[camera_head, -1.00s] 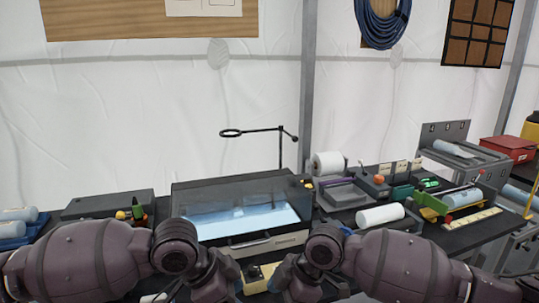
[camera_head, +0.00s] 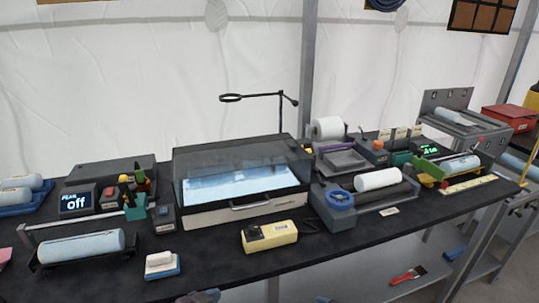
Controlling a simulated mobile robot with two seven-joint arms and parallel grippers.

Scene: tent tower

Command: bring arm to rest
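Both of my arms are almost wholly out of the head view. Only a small dark grey-blue piece shows at the bottom edge left of centre, and a fainter bit near the bottom centre; I cannot tell which parts of me these are. Neither gripper's fingers can be seen, so I cannot see whether they hold anything. The dark workbench (camera_head: 215,262) lies clear of my arms in this view.
A clear-lidded case (camera_head: 245,172) stands mid-bench, with a yellow device (camera_head: 269,236) before it. A blue-white roll in a cradle (camera_head: 80,246) and a white-and-blue block (camera_head: 161,264) are front left. A white cylinder (camera_head: 377,180) and a white paper roll (camera_head: 328,128) are right.

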